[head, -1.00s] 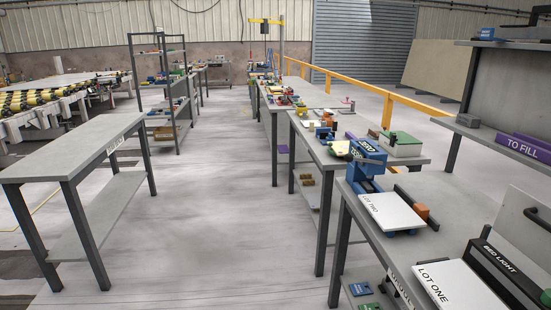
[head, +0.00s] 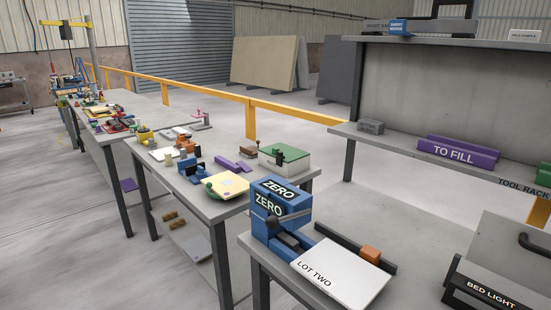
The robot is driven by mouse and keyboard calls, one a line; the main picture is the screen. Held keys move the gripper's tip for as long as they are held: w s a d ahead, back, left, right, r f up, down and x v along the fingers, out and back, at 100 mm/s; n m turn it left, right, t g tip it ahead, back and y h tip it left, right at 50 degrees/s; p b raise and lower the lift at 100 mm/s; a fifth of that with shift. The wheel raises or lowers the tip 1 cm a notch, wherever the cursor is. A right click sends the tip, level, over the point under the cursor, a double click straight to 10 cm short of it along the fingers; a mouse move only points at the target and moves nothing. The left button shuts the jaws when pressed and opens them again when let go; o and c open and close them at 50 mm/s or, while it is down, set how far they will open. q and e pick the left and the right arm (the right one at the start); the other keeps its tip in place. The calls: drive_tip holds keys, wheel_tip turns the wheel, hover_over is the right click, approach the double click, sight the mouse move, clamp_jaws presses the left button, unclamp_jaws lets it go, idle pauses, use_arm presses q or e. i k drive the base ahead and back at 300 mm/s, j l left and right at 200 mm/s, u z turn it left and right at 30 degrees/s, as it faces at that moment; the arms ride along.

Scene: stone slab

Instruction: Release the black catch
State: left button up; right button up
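A small black part, possibly the black catch (head: 279,157), shows on the front of a white box with a green lid (head: 300,163) on the middle bench. It is too small to tell whether it is fastened. A blue device marked ZERO (head: 283,195) on the near bench has a dark lever with a knob (head: 272,219) on its front. Neither of my grippers shows in the head view.
A white LOT TWO plate (head: 343,275) lies by the blue device, with an orange block (head: 370,253) on a dark bar behind it. A grey BED LIGHT box (head: 500,262) stands right. Purple TO FILL bins (head: 459,151) sit on the rack shelf.

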sight(280, 156)
drive_tip(key=i+j+z, duration=0.15)
drive_tip(key=z, duration=0.25)
drive_tip(key=i+j+z, duration=0.1)
drive_tip(key=z, duration=0.35)
drive_tip(key=j+z, duration=0.6)
drive_tip(key=z, duration=0.2)
drive_tip(key=j+z, duration=0.25)
drive_tip(key=j, duration=0.85)
drive_tip(key=j+z, duration=0.3)
drive_tip(key=j, duration=0.75)
